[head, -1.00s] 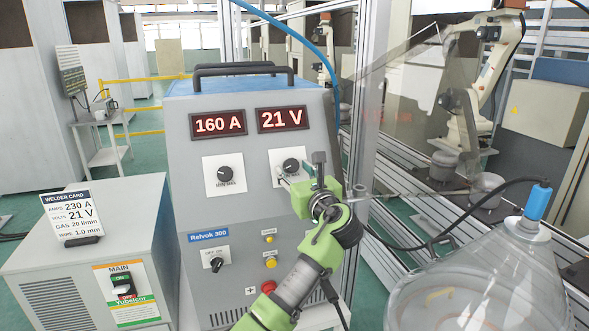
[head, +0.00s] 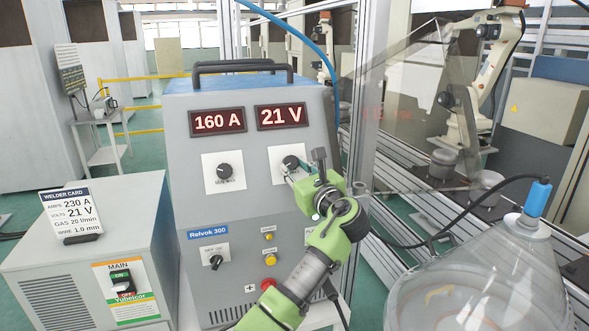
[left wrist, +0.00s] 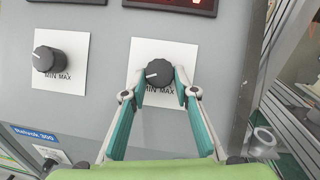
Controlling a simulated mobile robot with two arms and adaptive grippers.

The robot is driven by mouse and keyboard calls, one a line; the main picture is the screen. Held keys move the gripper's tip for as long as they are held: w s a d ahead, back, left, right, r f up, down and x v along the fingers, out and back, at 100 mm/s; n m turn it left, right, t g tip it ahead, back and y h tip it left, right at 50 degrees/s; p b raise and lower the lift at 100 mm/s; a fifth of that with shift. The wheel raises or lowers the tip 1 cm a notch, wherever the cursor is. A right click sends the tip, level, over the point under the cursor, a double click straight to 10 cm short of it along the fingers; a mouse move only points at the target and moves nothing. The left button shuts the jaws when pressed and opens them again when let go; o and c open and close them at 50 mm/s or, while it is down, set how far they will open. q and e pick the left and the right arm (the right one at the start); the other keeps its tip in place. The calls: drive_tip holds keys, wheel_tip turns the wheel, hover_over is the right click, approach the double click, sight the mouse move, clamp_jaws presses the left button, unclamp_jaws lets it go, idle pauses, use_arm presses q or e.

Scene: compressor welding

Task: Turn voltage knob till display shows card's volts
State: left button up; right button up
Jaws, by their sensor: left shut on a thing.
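The welder (head: 240,130) shows 160 A on its left display (head: 217,121) and 21 V on its right display (head: 282,116). The welder card (head: 72,214) at the left reads 230 A and 21 V. The voltage knob (head: 291,162) sits below the 21 V display, partly covered by my gripper in the head view. In the left wrist view the knob (left wrist: 159,73) is black with a white pointer towards the left. My left gripper (left wrist: 160,80) is shut on it, one finger on each side. My right gripper is not in view.
The amps knob (head: 224,171) is just left, and also shows in the left wrist view (left wrist: 48,60). The box with the main switch (head: 123,282) stands at the left. A clear cone-shaped cover (head: 470,280) is at the lower right, with a black cable behind it.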

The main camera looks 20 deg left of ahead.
use_arm(q)
drive_tip(key=o, duration=1.1)
drive_tip(key=v, duration=1.2)
drive_tip(key=shift+r, duration=0.1)
